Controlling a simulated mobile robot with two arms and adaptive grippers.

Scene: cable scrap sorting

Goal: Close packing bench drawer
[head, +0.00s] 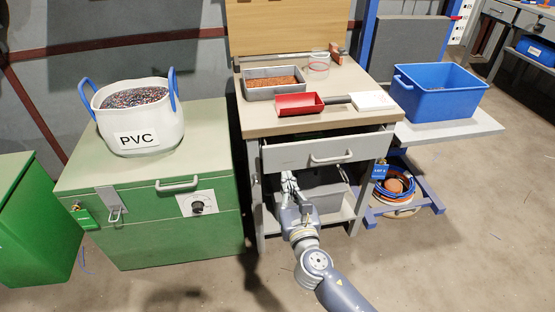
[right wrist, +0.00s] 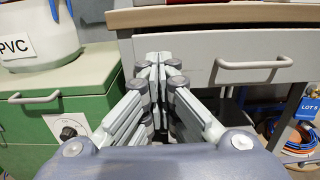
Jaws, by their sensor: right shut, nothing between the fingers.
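The packing bench drawer (head: 283,157) is pulled out a little. Its grey front stands forward of the bench top, and a dark gap shows above it. The drawer's handle (head: 332,157) is a light bar on the front, and it also shows in the right wrist view (right wrist: 253,65). My right gripper (head: 288,176) is shut and empty, low at the left part of the drawer front. In the right wrist view its closed fingertips (right wrist: 153,60) overlap the drawer front, left of the handle. I cannot tell whether they touch it. My left gripper is not in view.
A green chest (head: 80,178) with a PVC bag (head: 160,118) stands left. A blue bin (head: 440,100) sits on the right side shelf. Floor in front is clear.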

